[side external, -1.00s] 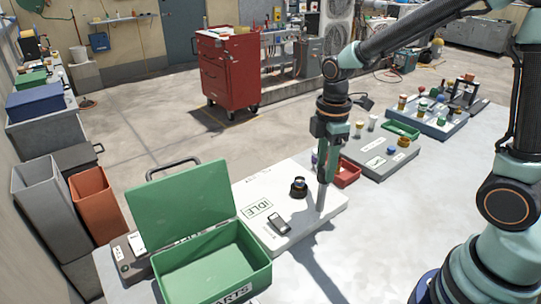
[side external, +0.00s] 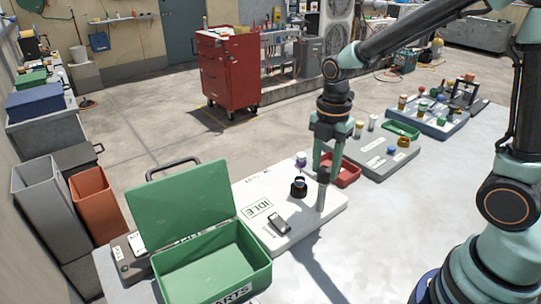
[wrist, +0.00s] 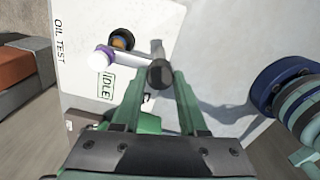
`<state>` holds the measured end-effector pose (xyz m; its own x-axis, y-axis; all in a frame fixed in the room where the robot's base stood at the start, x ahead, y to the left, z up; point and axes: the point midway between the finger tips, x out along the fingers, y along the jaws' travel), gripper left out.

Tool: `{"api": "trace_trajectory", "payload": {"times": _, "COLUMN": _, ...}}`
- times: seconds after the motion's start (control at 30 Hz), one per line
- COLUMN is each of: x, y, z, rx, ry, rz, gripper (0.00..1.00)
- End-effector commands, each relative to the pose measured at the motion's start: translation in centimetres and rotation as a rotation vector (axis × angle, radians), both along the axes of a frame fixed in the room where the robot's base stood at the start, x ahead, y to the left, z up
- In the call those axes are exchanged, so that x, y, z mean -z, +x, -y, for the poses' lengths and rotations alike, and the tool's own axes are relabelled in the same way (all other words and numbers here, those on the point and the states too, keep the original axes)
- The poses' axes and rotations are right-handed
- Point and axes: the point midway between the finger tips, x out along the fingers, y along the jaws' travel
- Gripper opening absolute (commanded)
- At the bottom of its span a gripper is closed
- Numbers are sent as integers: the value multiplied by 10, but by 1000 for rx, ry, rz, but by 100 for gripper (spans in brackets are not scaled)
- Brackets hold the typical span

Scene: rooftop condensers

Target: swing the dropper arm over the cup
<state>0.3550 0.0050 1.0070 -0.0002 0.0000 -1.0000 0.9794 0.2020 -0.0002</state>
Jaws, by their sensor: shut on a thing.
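The dropper arm's head (side external: 301,159), white with a purple end, shows above the cup in the side view. In the wrist view the white dropper arm (wrist: 132,56) runs left from the dark knob (wrist: 160,74) to its white-and-purple head (wrist: 103,58). The dark cup (side external: 298,187) stands on the white board; the wrist view shows it (wrist: 122,40) with an orange inside, just beyond the head. I cannot tell whether the head is centred over it. My gripper (side external: 328,164) is shut on the dropper arm, its fingers (wrist: 158,82) either side of the knob above the grey post (side external: 321,195).
The white board has an IDLE label (side external: 257,208) and a small dark device (side external: 279,223). A green parts box (side external: 212,262) with its lid up stands at the left front. The bench at right front is clear.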

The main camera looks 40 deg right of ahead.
Motion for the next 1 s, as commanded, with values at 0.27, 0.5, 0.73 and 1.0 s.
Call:
{"api": "trace_trajectory", "payload": {"times": 0.27, "x": -2, "y": 1, "z": -1, "rx": -12, "ry": 0, "rz": 2, "gripper": 0}}
{"api": "trace_trajectory", "payload": {"times": 0.5, "x": -2, "y": 0, "z": -1, "rx": -11, "ry": 0, "rz": 2, "gripper": 72}}
{"api": "trace_trajectory", "payload": {"times": 0.73, "x": -1, "y": 0, "z": 0, "rx": -9, "ry": 0, "rz": 1, "gripper": 72}}
{"api": "trace_trajectory", "payload": {"times": 1.0, "x": -19, "y": 1, "z": 0, "rx": -8, "ry": 0, "rz": 5, "gripper": 72}}
